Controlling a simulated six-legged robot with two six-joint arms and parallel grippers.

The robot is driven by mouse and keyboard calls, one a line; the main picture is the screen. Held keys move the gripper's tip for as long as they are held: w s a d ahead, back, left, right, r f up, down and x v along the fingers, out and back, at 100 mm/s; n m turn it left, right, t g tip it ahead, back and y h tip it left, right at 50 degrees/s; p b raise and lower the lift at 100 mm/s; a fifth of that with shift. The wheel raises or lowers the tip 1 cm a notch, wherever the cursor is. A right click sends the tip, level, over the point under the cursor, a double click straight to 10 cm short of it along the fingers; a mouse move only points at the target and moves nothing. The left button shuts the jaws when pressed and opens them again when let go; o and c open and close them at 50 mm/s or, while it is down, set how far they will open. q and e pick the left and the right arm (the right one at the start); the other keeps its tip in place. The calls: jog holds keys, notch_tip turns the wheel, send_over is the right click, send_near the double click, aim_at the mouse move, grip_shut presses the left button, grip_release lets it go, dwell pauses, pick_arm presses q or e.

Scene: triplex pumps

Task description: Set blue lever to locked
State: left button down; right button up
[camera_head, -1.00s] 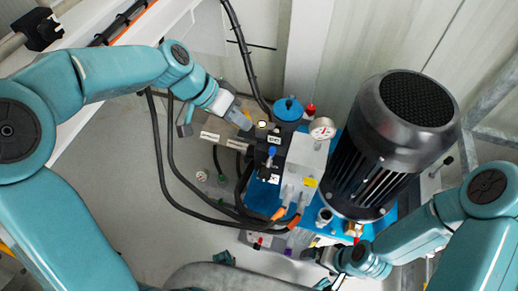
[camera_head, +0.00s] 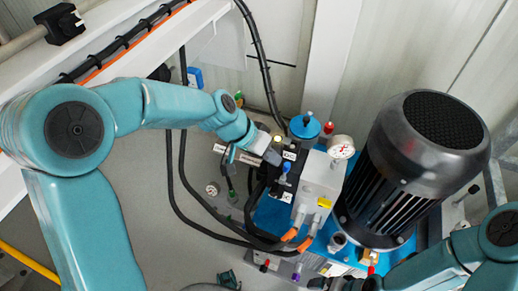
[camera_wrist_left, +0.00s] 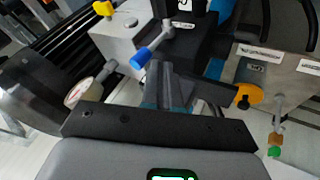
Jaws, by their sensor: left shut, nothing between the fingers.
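The blue lever (camera_head: 286,168) is a short arm with a blue handle on the dark valve block of the pump unit. In the left wrist view the blue lever (camera_wrist_left: 140,58) points down-left from its pivot, with its handle just left of my fingers. My left gripper (camera_head: 274,156) is shut and empty, close to the lever. Its fingertips (camera_wrist_left: 168,72) show below and beside the lever; I cannot tell if they touch it. Part of the valve block is hidden behind the gripper. My right gripper (camera_head: 322,284) is at the bottom edge, and its jaws are unclear.
A large black motor (camera_head: 410,160) stands right of the valve block. A pressure gauge (camera_head: 341,147) sits on the grey block between. Black hoses (camera_head: 180,190) loop left of the unit.

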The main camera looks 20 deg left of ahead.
aim_at(289, 165)
pick_arm(q)
jog(key=shift+d, duration=0.35)
jog(key=d+b, duration=0.1)
jog(key=d, duration=0.3)
jog(key=shift+s+r+b, duration=0.1)
jog(key=shift+b, duration=0.25)
jog(key=shift+r, duration=0.15)
